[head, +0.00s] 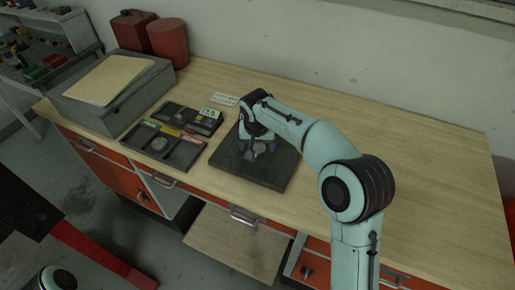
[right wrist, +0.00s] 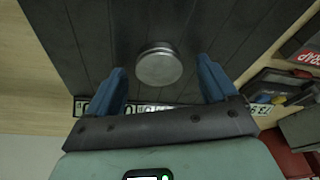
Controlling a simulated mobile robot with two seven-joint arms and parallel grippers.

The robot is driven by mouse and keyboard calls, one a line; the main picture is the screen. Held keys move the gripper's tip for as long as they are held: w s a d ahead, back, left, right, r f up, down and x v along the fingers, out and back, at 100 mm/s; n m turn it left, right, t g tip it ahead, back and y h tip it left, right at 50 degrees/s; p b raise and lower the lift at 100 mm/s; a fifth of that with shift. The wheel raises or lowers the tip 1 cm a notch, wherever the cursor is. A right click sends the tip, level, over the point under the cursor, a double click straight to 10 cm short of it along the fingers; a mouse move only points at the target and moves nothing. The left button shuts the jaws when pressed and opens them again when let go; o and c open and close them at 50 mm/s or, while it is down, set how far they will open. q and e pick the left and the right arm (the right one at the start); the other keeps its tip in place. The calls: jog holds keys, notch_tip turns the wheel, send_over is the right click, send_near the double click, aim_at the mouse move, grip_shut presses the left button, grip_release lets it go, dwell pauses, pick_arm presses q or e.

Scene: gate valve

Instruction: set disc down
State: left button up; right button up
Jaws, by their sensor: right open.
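A round grey metal disc (right wrist: 158,66) lies on a dark grooved mat (right wrist: 90,30) in the right wrist view, between the two blue fingers. In the head view the disc (head: 250,155) shows as a small pale patch under my right gripper (head: 257,147), on the dark mat (head: 225,160). My right gripper (right wrist: 161,64) is open, with a gap between each finger and the disc. My left gripper is out of view.
A divided tray (head: 182,154) and a smaller dark tray (head: 180,113) stand left of the mat. A grey box (head: 125,105) and red cans (head: 168,42) stand further left. The wooden bench top (head: 440,170) is clear on the right. A drawer (head: 235,245) is open below.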

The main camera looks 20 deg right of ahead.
jog(key=shift+s+f, duration=0.1)
jog(key=shift+f, duration=0.05)
jog(key=c, duration=1.5)
